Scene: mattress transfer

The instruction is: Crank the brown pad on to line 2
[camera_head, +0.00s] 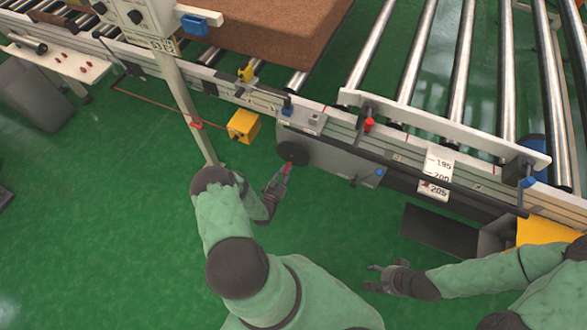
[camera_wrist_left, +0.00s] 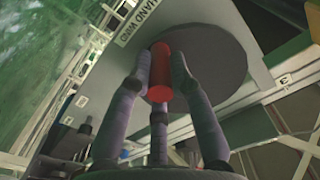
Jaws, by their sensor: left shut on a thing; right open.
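The brown pad (camera_head: 270,25) lies on the roller conveyor at the top of the head view, its far part cut off by the frame. The hand crank, a dark disc (camera_head: 293,153) with a red handle (camera_head: 286,168), sits on the grey box on the conveyor's near side. My left gripper (camera_head: 279,180) is shut on the red handle. In the left wrist view its fingers surround the red handle (camera_wrist_left: 160,72) in front of the disc (camera_wrist_left: 205,65). My right gripper (camera_head: 384,278) is open and empty above the green floor, apart from the conveyor.
Bare rollers (camera_head: 415,50) lie to the right of the pad. A scale plate (camera_head: 437,175) with numbers 195 to 205 is on the near rail. A yellow box (camera_head: 243,126) and a red knob (camera_head: 369,124) are along the frame.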

